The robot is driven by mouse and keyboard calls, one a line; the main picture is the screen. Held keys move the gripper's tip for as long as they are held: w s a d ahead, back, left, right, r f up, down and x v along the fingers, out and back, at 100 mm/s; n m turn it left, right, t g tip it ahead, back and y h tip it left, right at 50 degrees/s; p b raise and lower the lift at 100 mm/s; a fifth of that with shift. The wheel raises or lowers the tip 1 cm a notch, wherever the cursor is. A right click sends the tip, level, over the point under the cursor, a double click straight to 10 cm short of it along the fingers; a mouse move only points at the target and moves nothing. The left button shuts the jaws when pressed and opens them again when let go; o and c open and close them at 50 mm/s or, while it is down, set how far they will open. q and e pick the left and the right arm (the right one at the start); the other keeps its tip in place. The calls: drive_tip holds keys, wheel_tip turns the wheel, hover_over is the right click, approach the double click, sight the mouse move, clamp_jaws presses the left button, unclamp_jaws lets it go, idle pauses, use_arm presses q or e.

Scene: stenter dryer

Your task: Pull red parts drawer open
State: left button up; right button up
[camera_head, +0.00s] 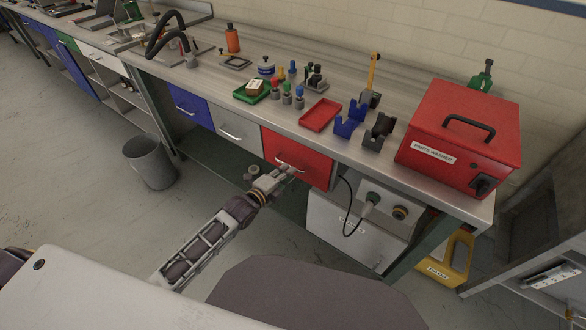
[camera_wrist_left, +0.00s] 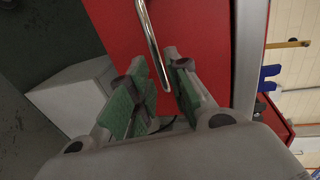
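The red parts drawer (camera_head: 312,170) sits under the front edge of the workbench, its front looking flush with the bench edge. It has a curved metal bar handle (camera_wrist_left: 152,38). My left gripper (camera_head: 284,171) is at this handle, reaching in from below left. In the left wrist view its green-padded fingers (camera_wrist_left: 160,72) stand apart, one on each side of the handle's end, with a visible gap. Whether a finger touches the handle I cannot tell. The red drawer front (camera_wrist_left: 200,25) fills the upper middle of that view. My right gripper is not in view.
Blue (camera_head: 190,104) and grey (camera_head: 236,130) drawers are left of the red one. A white cabinet (camera_head: 335,220) with a cable stands below right. The workbench holds a red tray (camera_head: 320,115) and red parts washer (camera_head: 460,125). A grey bin (camera_head: 150,163) stands on the floor.

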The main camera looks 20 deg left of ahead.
use_arm(q)
drive_tip(key=shift+x, duration=2.2)
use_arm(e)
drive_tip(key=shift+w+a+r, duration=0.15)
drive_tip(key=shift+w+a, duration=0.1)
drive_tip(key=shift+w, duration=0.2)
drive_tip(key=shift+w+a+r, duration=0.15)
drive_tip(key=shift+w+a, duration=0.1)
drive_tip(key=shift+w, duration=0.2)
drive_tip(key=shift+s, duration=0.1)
use_arm(q)
clamp_jaws()
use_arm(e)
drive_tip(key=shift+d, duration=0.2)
